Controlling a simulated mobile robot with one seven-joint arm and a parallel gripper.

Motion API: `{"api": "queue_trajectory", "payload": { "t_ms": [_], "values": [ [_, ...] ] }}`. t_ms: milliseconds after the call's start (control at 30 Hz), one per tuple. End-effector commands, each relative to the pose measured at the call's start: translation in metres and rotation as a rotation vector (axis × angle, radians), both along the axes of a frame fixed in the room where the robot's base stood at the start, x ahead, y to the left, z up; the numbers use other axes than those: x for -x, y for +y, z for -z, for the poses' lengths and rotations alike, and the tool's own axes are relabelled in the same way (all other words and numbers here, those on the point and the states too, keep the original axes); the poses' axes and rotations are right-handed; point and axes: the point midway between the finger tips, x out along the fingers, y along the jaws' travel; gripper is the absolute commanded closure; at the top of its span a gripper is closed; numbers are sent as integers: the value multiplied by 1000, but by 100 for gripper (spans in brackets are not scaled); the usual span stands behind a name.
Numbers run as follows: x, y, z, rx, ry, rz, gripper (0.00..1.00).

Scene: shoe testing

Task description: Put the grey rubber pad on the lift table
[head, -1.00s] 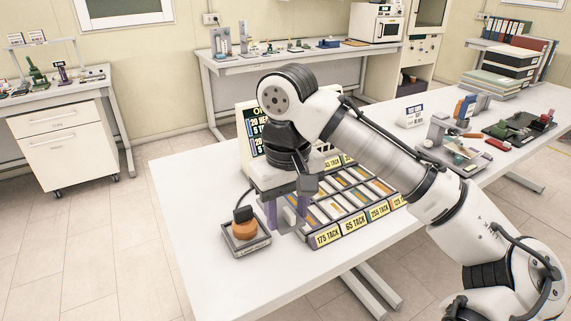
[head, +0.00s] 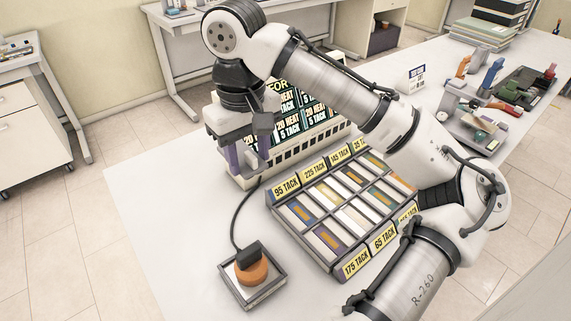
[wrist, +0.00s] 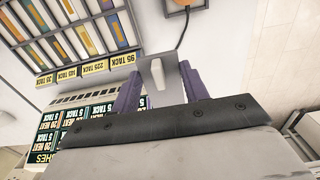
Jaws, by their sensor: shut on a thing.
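My gripper (head: 249,158) hangs above the white table, in front of the left part of the display board. Its purple fingers are shut on a pale grey piece, which fits the grey rubber pad; it shows between the fingers in the wrist view (wrist: 157,74). In the head view the fingers mostly hide it. I cannot tell for certain which thing is the lift table; a grey stand with a flat plate (head: 472,135) stands far right on the table, well apart from my gripper.
A rack (head: 332,222) of labelled compartments lies right of my gripper. The display board (head: 290,147) stands behind. A square tray (head: 262,294) with a corded orange round piece (head: 252,273) is at the front left. A small sign (head: 415,79) and books (head: 490,35) stand farther back. The table's left part is clear.

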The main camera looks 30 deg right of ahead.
Motion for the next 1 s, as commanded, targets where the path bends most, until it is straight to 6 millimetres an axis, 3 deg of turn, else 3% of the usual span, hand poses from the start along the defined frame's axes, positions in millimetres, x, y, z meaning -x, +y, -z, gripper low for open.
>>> {"api": "queue_trajectory", "payload": {
  "t_ms": [167,700,1000],
  "values": [
    [0,0,14,-3,2,-1,78],
    [1,0,143,0,3,1,78],
    [1,0,175,0,3,1,78]
  ]
}}
